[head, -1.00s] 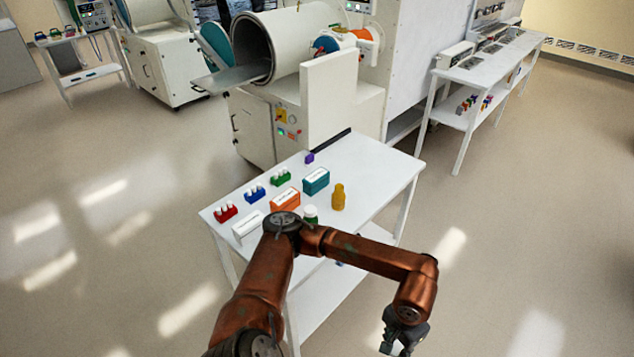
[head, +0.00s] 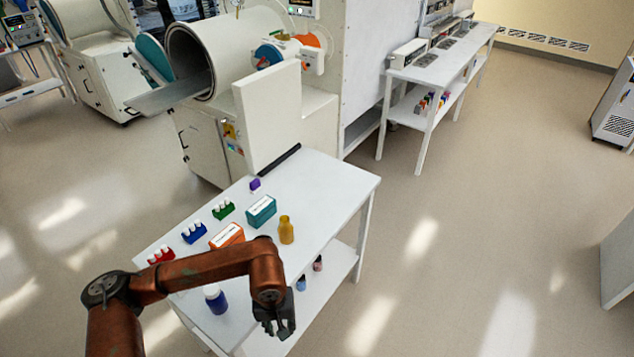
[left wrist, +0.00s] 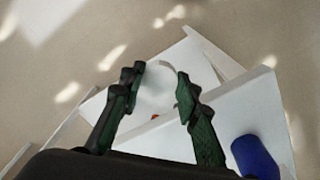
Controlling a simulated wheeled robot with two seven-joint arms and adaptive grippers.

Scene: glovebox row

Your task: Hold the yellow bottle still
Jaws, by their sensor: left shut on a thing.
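The yellow bottle (head: 286,229) stands upright on the white table (head: 325,190), near its right side, with nothing touching it. My left gripper (head: 279,326) is in front of and below it in the head view, apart from it, by the table's front right edge. In the left wrist view the left gripper (left wrist: 158,82) is shut on a pale round thing (left wrist: 155,92); I cannot tell what it is. The yellow bottle is not clearly seen in that view. My right gripper is not in view.
A blue bottle (head: 215,299) stands at the table's front. An orange box (head: 228,235), a teal box (head: 261,211), and blue (head: 193,233) and green (head: 223,209) racks stand behind my arm. Small bottles (head: 318,263) are on the lower shelf. Floor to the right is clear.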

